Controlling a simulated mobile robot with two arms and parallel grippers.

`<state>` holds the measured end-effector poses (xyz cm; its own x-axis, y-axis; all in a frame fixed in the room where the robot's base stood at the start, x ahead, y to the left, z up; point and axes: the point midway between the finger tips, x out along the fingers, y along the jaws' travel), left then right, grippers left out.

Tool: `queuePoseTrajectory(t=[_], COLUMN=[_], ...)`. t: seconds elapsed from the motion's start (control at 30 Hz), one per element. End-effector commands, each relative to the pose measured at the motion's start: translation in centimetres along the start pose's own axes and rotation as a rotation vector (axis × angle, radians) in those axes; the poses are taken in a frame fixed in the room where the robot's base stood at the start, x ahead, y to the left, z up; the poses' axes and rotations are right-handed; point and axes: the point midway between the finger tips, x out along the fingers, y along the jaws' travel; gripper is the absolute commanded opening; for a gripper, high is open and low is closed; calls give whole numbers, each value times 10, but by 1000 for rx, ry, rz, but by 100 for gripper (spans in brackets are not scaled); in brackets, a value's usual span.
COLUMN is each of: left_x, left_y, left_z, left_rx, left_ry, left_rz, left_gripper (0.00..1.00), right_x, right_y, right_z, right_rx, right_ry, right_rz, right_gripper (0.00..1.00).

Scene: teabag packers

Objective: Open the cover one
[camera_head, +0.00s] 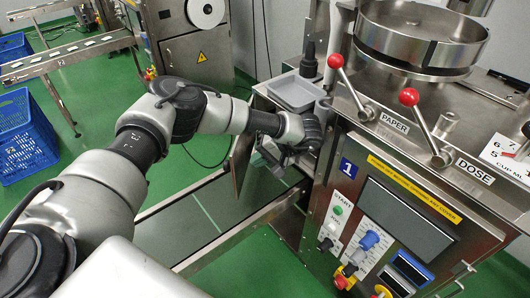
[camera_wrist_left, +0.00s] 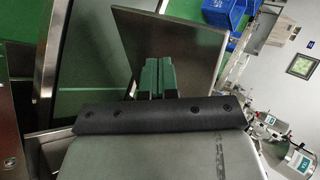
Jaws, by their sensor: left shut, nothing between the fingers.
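A flat metal panel that looks like a cover (camera_head: 242,160) stands upright at the left side of the machine marked 1 (camera_head: 345,190), angled out from its body. My left arm reaches across in front of it, partly hiding it. My left gripper (camera_head: 280,158) is beside the machine's side, just right of the panel. In the left wrist view the two fingers (camera_wrist_left: 157,78) are together with nothing between them, and the panel (camera_wrist_left: 195,45) is behind them. I cannot tell whether the fingertips touch it. My right gripper is out of view.
A grey tray (camera_head: 294,92) sits on the machine's side ledge above my gripper. Two red-knobbed levers, PAPER (camera_head: 350,88) and DOSE (camera_head: 420,115), stand on top. A metal frame (camera_head: 235,238) runs below. Blue crates (camera_head: 25,135) stand on the green floor at far left.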

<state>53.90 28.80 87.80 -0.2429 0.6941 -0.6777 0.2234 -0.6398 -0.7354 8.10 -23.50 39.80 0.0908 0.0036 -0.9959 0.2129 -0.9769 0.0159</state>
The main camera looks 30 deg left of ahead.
Motion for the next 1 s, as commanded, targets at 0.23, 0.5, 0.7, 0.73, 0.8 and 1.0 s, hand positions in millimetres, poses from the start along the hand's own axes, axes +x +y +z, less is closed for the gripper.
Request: queuePoseTrajectory(t=[0.23,0.5,0.7,0.73,0.8,1.0], left_x=[39,52,52,52,52,59], left_y=[0,1,1,1,0,-10], left_z=[1,0,0,0,1,4], left_rx=[0,0,0,0,1,18], left_ry=[-2,0,0,0,1,18], left_rz=[0,2,3,3,3,1], left_gripper=[0,0,0,0,0,0], right_x=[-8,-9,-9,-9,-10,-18], right_y=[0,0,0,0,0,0], right_z=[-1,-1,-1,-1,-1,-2], right_rx=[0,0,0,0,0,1], right_ry=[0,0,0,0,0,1], right_rz=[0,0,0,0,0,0], right_gripper=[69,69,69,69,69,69])
